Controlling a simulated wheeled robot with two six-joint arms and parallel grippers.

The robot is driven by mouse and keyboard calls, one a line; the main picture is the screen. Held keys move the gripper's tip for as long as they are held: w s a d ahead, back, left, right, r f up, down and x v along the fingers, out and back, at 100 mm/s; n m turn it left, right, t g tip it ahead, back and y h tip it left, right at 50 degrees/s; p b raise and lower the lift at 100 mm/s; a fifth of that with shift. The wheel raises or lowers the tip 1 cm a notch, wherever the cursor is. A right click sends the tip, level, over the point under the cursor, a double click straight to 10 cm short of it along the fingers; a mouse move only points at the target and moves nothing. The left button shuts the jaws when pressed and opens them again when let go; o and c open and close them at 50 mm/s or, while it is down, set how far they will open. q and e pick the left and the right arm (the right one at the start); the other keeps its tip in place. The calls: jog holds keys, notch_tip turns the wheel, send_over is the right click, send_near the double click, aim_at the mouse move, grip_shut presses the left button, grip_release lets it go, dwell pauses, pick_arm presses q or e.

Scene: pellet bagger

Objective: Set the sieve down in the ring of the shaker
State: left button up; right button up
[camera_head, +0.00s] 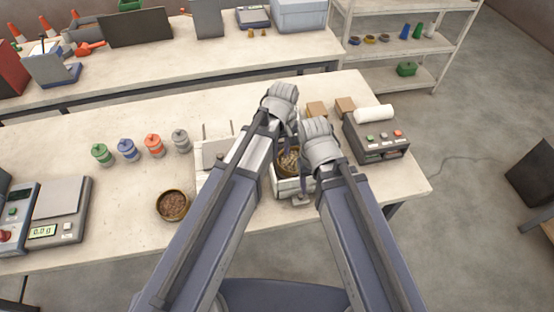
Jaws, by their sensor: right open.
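The sieve (289,161), a round brass-coloured rim with pellets inside, shows in the gap between my two grippers. It is over or in the pale shaker (287,186); I cannot tell whether it touches the ring, which is hidden. My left gripper (286,136) is at the sieve's far side, pointing down; its fingertips are partly hidden and its grip cannot be made out. My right gripper (308,170) is open at the sieve's right side, close to the rim. My forearms cover part of the shaker's surroundings.
A round bowl of brown pellets (172,205) stands left of my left arm. Several small coloured jars (154,145) stand behind it. A scale (61,205) is far left. A dark sealer-like machine with a white roll (377,140) and small boxes (317,109) are close on the right.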

pick_arm(q)
jog(key=s+a+m+y, duration=0.1)
jog(key=s+m, duration=0.8)
jog(key=s, duration=0.2)
jog(key=shift+s+a+m, duration=0.3)
jog(key=shift+s+m, duration=0.1)
jog(key=shift+r, duration=0.1)
jog(key=shift+c, duration=0.2)
